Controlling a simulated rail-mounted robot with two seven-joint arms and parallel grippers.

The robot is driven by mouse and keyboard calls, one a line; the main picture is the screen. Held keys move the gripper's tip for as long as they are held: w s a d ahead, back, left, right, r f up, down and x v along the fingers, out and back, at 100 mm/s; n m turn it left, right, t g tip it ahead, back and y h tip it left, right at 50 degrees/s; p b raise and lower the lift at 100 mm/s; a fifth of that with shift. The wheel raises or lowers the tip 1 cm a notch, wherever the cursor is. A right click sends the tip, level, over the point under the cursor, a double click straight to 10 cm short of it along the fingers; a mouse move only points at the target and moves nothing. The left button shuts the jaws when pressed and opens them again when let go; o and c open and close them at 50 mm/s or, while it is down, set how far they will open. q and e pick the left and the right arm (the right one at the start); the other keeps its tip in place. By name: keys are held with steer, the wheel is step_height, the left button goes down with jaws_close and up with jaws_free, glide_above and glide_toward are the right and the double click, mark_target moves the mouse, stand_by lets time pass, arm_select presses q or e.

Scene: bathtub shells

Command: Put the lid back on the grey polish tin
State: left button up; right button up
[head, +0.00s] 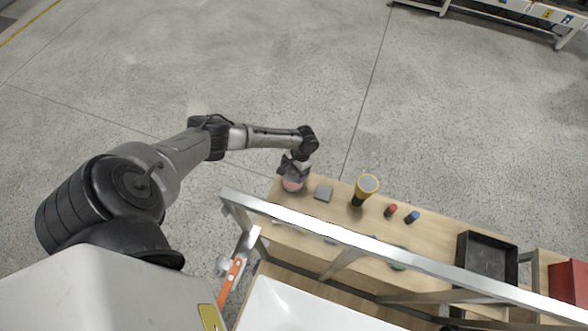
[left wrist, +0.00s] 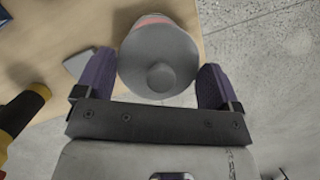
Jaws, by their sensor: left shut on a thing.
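The grey round lid (left wrist: 158,72) with a knob shows in the left wrist view, between the two purple finger pads of my left gripper (left wrist: 157,80). The gripper is shut on it. Just beyond the lid, part of the polish tin (left wrist: 158,22) shows, with a pinkish-red band. In the head view my left gripper (head: 293,170) is at the far left end of the wooden table, right over the tin (head: 292,185). The lid hides most of the tin, and I cannot tell whether the two touch. My right gripper is not in view.
On the wooden table (head: 440,222) are a small grey block (head: 323,193), a yellow and black torch-like object (head: 366,188), a red piece (head: 391,210), a blue piece (head: 412,217) and a black tray (head: 487,258). A metal rail (head: 370,243) crosses in front.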

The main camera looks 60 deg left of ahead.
arm_select(q)
steer(key=shift+f, duration=0.15)
step_height(320, 180, down, 4)
steer(key=b, duration=0.5)
steer(key=shift+f, duration=0.15)
steer(key=shift+f+b, duration=0.6)
steer(key=shift+f, duration=0.3)
steer(key=shift+p, duration=0.5)
stand_by(0.6)
steer(key=shift+f, duration=0.1)
stand_by(0.9)
stand_by(0.7)
steer(key=o, duration=0.7)
